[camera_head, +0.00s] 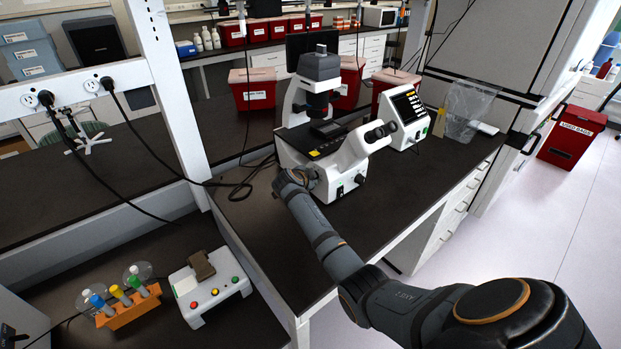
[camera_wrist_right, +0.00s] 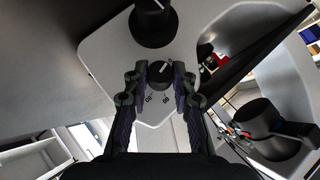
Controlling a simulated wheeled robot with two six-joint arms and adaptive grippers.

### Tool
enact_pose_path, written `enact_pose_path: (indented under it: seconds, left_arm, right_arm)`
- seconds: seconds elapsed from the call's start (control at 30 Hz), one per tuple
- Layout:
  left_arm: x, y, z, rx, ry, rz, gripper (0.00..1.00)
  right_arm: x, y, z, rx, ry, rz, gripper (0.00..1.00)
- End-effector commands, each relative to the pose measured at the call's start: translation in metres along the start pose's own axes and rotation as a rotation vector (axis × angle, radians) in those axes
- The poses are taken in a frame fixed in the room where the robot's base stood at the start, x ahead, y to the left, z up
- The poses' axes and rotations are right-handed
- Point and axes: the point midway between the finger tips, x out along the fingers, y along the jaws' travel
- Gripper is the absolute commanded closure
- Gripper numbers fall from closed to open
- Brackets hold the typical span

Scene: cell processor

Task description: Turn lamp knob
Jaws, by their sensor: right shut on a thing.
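The microscope (camera_head: 352,160) stands on the dark bench in the head view, white with black eyepieces. My right arm reaches in from the lower right, and its wrist end is at the microscope's left side. In the right wrist view, a small dark knob (camera_wrist_right: 159,73) with a light pointer line sits on the white panel (camera_wrist_right: 105,50), with small printed marks beneath it. My right gripper (camera_wrist_right: 160,71) has its fingers on both sides of this knob and is shut on it. The head view hides the fingertips and the knob. My left gripper is not in view.
A white instrument with a screen (camera_head: 406,118) stands right of the microscope. Red bins (camera_head: 252,90) stand behind it. A tube rack (camera_head: 128,309) and a white device with coloured buttons (camera_head: 207,288) are at lower left. A larger black knob (camera_wrist_right: 153,24) is just beyond the small one.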

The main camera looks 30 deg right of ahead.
Motion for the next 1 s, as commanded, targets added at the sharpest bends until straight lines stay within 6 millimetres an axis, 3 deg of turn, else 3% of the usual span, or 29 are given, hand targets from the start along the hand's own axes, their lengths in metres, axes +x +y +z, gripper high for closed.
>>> enact_pose_path:
  seconds: [0.8, 0.83, 1.0]
  left_arm:
    - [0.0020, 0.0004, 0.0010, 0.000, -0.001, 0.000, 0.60]
    - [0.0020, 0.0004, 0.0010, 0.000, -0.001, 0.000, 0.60]
    - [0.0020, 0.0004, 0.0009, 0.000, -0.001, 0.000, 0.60]
  right_arm:
    - [0.0006, 0.0001, 0.0009, -0.092, 0.000, 0.093, 1.00]
    - [0.0006, 0.0001, 0.0009, -0.092, 0.000, 0.093, 0.73]
    - [0.0005, -0.0004, 0.0006, -0.091, 0.000, 0.092, 0.52]
